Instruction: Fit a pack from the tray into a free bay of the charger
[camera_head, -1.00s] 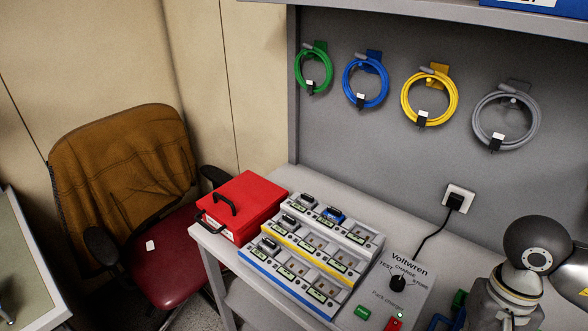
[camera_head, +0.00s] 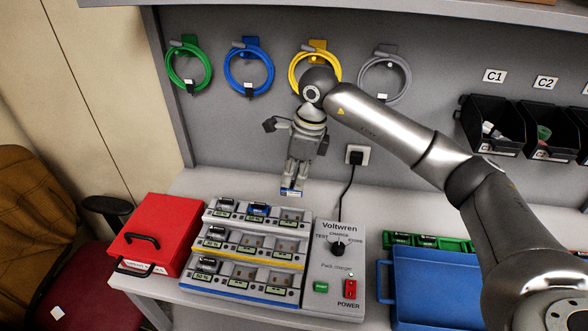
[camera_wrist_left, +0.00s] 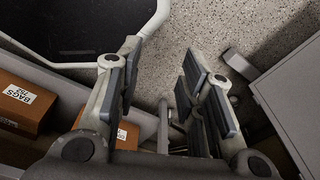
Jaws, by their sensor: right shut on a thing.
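The charger (camera_head: 268,265) has three stepped rows, trimmed white, yellow and blue. Dark packs sit in the left bays of the rows, such as the back one (camera_head: 227,204); a blue-topped pack (camera_head: 258,210) sits in the back row's middle bay. The other bays look empty. My right gripper (camera_head: 292,184) is shut on a small blue pack (camera_head: 291,191), held behind the back row, right of centre. The fingers hide most of this pack. The blue tray (camera_head: 438,262) is at right; its visible floor looks bare. My left gripper (camera_wrist_left: 163,95) is open and empty in the left wrist view.
The charger's control panel (camera_head: 338,265) with a knob stands between bays and tray. A red box (camera_head: 155,228) is at left. A green rack (camera_head: 430,240) lies behind the tray. Coiled cables and a plug (camera_head: 355,155) are on the back wall.

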